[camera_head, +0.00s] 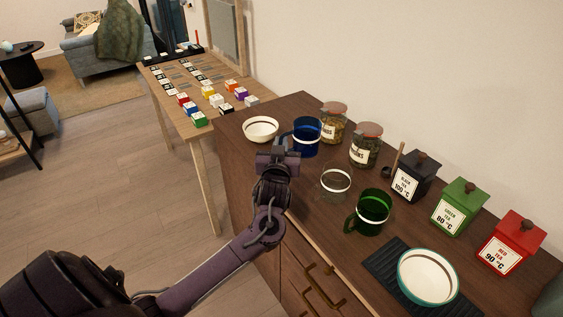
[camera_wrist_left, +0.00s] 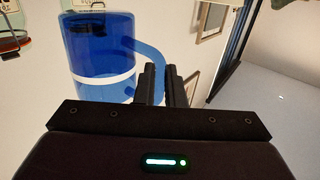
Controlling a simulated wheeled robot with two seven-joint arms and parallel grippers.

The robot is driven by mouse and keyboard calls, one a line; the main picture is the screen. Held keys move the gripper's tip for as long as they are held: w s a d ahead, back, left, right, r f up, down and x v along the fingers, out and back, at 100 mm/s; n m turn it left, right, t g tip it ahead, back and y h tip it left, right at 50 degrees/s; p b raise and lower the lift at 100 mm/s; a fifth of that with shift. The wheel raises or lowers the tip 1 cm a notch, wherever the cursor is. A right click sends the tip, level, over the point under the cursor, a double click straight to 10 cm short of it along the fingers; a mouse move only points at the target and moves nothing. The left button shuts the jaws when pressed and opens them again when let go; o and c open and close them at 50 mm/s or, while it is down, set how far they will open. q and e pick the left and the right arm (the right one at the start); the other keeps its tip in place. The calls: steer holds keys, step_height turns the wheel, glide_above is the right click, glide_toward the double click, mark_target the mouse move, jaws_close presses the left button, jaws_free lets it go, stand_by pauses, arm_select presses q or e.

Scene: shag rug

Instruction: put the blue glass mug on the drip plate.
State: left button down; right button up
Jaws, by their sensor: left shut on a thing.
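The blue glass mug (camera_head: 307,138), with a white band, is at the back of the dark wooden counter; it also shows large in the left wrist view (camera_wrist_left: 98,45). My left gripper (camera_head: 285,141) is at the mug's left side, and its fingers (camera_wrist_left: 165,85) are closed on the mug's handle. I cannot tell whether the mug's base touches the counter. The black ribbed drip plate (camera_head: 383,262) lies at the counter's front right. A white bowl with a teal rim (camera_head: 428,277) stands over it and hides much of it. My right gripper is not in view.
A clear glass mug (camera_head: 335,181) and a green glass mug (camera_head: 373,213) stand between the blue mug and the drip plate.

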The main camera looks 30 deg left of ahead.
arm_select(q)
step_height(320, 180, down, 3)
steer(key=shift+r, duration=0.15)
step_height(320, 180, down, 4)
steer(key=shift+r+p, duration=0.15)
steer(key=shift+p, duration=0.25)
steer(key=shift+f, duration=0.2)
steer(key=c, duration=1.5)
jaws_free()
